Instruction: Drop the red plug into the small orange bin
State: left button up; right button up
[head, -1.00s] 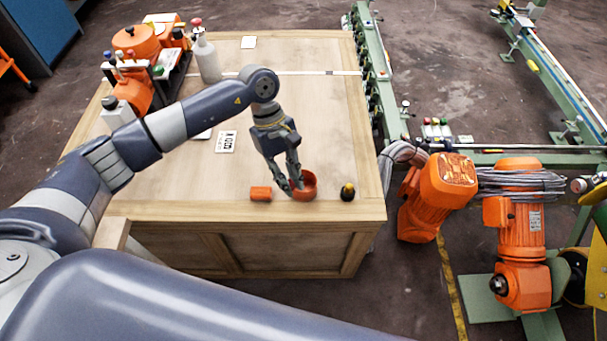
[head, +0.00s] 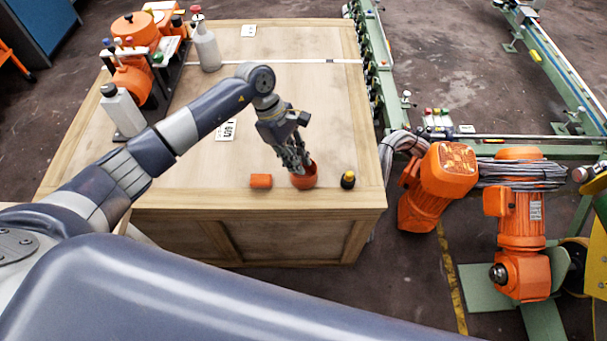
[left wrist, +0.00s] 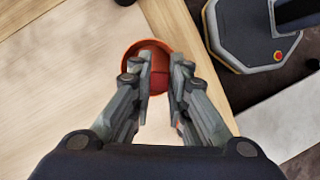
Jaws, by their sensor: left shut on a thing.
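The small orange bin (head: 305,181) stands near the front edge of the wooden table, its round mouth facing up. My left gripper (head: 300,168) is at the bin's mouth, coming down from the upper left. In the left wrist view its fingers (left wrist: 161,78) point into the bin (left wrist: 131,56). They are shut on the red plug (left wrist: 158,82), which shows as a red patch between the fingertips, over the bin's opening. Most of the plug is hidden by the fingers, and I cannot tell whether it touches the bin's floor. My right gripper is not in view.
An orange cylinder (head: 261,181) lies left of the bin, and a black-and-yellow plug (head: 348,180) stands right of it. The middle of the wooden table (head: 300,100) is largely clear.

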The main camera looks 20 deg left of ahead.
pick_arm(q)
jog(key=o, duration=0.8)
jog(key=v, duration=1.2)
jog(key=shift+f, duration=0.1)
